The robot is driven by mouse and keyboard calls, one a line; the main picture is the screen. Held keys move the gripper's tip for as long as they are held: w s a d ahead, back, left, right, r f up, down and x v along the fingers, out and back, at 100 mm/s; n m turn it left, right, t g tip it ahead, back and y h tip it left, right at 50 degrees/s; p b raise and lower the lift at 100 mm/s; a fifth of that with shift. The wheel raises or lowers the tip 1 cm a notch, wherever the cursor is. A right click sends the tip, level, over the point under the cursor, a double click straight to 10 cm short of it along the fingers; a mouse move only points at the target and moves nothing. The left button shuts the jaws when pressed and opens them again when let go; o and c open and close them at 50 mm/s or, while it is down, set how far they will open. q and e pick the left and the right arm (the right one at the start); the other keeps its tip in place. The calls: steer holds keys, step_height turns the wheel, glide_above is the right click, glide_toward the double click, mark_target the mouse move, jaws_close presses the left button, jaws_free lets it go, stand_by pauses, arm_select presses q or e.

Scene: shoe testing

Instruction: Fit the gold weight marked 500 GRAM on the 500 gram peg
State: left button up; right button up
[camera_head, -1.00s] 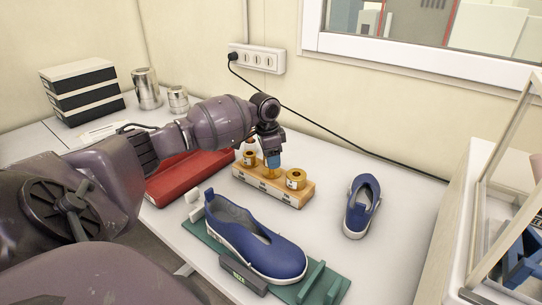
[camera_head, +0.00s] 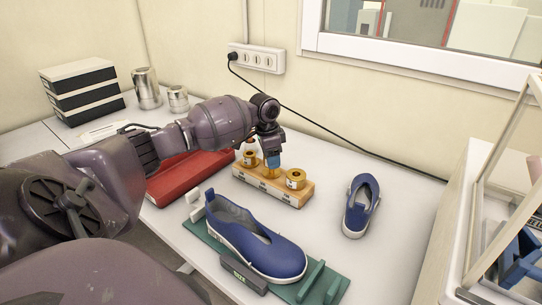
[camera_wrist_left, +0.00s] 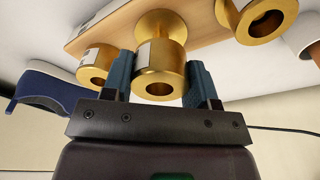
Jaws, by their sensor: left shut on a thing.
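My left gripper (camera_head: 272,161) is over the middle of the wooden peg stand (camera_head: 258,191). Its blue fingers are shut on a gold weight (camera_wrist_left: 158,76), with one finger on each side in the left wrist view. A hole shows in the weight's near end, and a pale label is on its side, too small to read. A gold flanged piece (camera_wrist_left: 163,20) lies just beyond it at the stand; I cannot tell whether they touch. Other gold weights sit at the stand's left (camera_head: 249,158) and right (camera_head: 296,179) ends. The stand's front labels are unreadable. My right gripper is not in view.
A blue shoe (camera_head: 260,245) lies on a green tester (camera_head: 205,240) in front of the stand. Another blue shoe (camera_head: 359,212) stands to the right. A red case (camera_head: 172,181) is close on the left. Metal cans (camera_head: 147,90) and black-and-white boxes (camera_head: 82,90) stand farther back.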

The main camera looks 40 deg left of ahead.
arm_select(q)
steer(key=shift+r, duration=0.1)
stand_by(0.3)
steer(key=shift+f, duration=0.85)
steer(key=shift+f, duration=0.25)
steer(key=shift+f, duration=0.6)
steer(key=o, duration=1.3)
steer(key=shift+o, duration=0.2)
steer(key=r, duration=0.7)
steer(key=s+r, duration=0.1)
steer(key=r, duration=0.2)
steer(key=shift+s+a+r+p, duration=0.1)
steer(key=shift+a+r+p, duration=0.25)
steer(key=shift+r+p, duration=0.05)
